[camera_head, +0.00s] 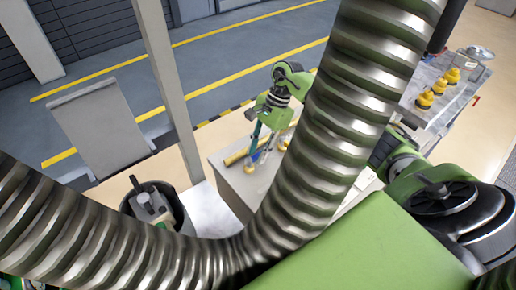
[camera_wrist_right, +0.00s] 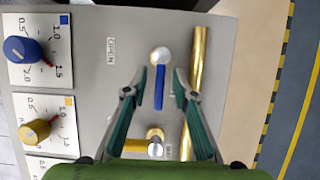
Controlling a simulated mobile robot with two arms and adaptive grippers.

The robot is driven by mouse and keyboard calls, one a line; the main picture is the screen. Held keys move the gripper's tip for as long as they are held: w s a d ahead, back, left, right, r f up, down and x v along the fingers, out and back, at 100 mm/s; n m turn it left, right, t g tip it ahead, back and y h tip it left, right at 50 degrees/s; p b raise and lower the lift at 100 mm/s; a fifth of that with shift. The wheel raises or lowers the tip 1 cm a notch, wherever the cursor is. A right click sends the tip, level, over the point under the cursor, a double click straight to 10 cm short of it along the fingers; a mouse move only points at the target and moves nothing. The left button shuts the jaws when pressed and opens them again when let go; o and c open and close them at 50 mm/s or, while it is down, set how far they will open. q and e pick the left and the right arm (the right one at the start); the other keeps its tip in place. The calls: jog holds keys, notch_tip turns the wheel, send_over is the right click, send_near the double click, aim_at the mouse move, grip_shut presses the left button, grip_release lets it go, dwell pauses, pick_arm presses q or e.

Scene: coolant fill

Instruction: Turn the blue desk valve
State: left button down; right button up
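The blue desk valve (camera_wrist_right: 159,88) shows in the right wrist view as a blue lever hanging down from a round silver hub on a grey desk panel (camera_wrist_right: 95,85). The word OPEN is printed to the left of it. My right gripper (camera_wrist_right: 158,82) is open, with one teal finger on each side of the blue lever and visible gaps between. In the head view my right gripper (camera_head: 262,150) points down over the desk (camera_head: 252,186). My left gripper is not seen.
A yellow valve lever (camera_wrist_right: 135,146) with a silver hub lies below the blue one. A brass pipe (camera_wrist_right: 198,70) runs close to the right finger. A blue dial (camera_wrist_right: 22,50) and a yellow dial (camera_wrist_right: 34,132) are at left. A large ribbed hose (camera_head: 330,110) blocks much of the head view.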

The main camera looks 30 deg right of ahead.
grip_shut()
jog(key=shift+f, duration=0.1)
